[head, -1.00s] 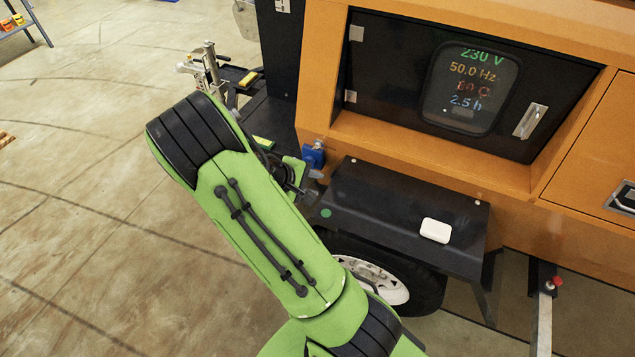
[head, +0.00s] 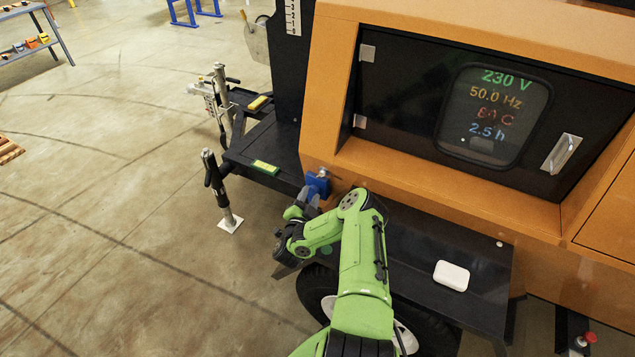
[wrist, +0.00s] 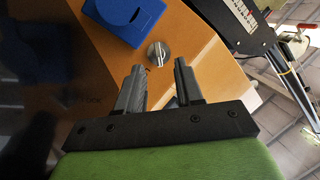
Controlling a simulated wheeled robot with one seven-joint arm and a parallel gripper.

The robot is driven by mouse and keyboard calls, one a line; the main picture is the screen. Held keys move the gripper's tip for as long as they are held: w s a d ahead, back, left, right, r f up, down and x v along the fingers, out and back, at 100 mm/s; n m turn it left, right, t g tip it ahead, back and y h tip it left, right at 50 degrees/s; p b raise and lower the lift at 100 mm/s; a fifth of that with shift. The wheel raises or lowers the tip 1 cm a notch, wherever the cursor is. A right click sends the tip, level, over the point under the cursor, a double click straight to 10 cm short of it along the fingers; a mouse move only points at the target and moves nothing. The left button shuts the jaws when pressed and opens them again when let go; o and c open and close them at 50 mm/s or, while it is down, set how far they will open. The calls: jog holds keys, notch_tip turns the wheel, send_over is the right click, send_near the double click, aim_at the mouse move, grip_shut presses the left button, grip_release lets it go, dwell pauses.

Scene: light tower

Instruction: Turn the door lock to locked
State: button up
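A silver panel handle (head: 562,154) sits on a pale plate at the right end of the dark door (head: 405,90). I cannot tell its lock position. A small round silver knob with a raised grip bar (wrist: 158,53) is on the orange body, beside a blue box (wrist: 122,20). The knob also shows small above the blue box (head: 317,186) in the head view. My gripper (wrist: 158,76) is open and empty, its two grey fingertips pointing toward the knob, seemingly short of it. In the head view my gripper (head: 310,199) is near the blue box, far left of the handle.
A lit display window (head: 493,115) is set in the dark door. A black fender (head: 420,250) with a white block (head: 451,275) juts out below, above a wheel. A jack stand (head: 219,190) stands left. Open floor lies at the left.

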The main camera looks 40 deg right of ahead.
aim_at(320, 177)
jog(key=shift+m+g, duration=0.3)
jog(key=shift+m, duration=0.1)
jog(key=b+x, duration=0.1)
jog(key=x, duration=0.4)
jog(key=s+b+x, duration=0.1)
jog(key=x, duration=0.1)
jog(key=shift+w+d+r+b, duration=0.2)
jog(key=shift+d+r+b, duration=0.15)
jog(key=shift+d, duration=0.2)
grip_shut()
jog(key=shift+f+m+t+h+b, duration=0.2)
jog(key=shift+m+t+h+b, duration=0.25)
jog(key=shift+m+b, duration=0.45)
jog(key=shift+r+m, duration=0.15)
jog(key=shift+m, duration=0.15)
grip_release()
